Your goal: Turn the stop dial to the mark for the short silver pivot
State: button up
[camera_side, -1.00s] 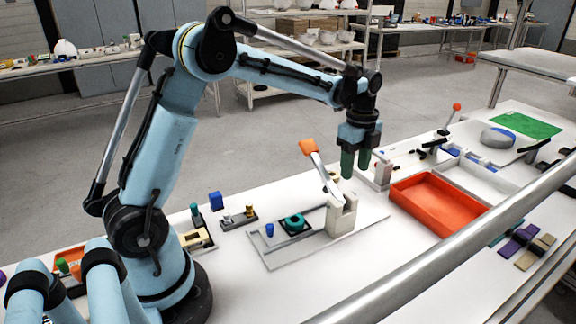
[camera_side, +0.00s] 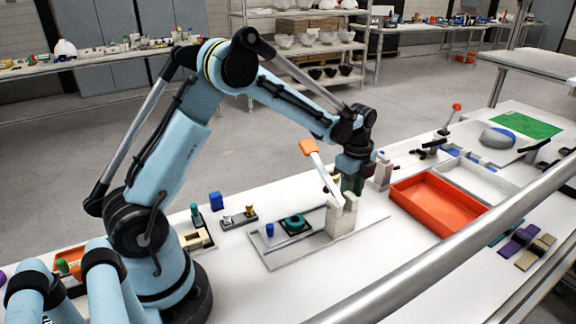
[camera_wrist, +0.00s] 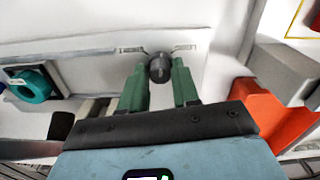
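The stop dial (camera_wrist: 160,68) is a small dark round knob on a white surface in the wrist view, with a light line on its face. Two small printed labels are beside it, a left one (camera_wrist: 131,49) and a right one (camera_wrist: 185,47); their text is too small to read. My gripper (camera_wrist: 159,66) has its green fingers apart, one on each side of the dial; I cannot tell if they touch it. In the side view my gripper (camera_side: 352,186) is low behind the lever fixture, and the dial is hidden. Small metallic pieces (camera_side: 250,211) stand on a dark block.
The pale lever fixture (camera_side: 341,217) with an orange handle (camera_side: 308,147) stands just in front of my gripper. An orange tray (camera_side: 437,203) is to its right. A teal ring (camera_side: 294,221) and a blue peg (camera_side: 269,230) are to the left.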

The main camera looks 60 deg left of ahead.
grip_shut()
jog(key=shift+n, duration=2.9)
jog(key=shift+o, duration=2.3)
grip_release()
jog(key=shift+r, duration=0.1)
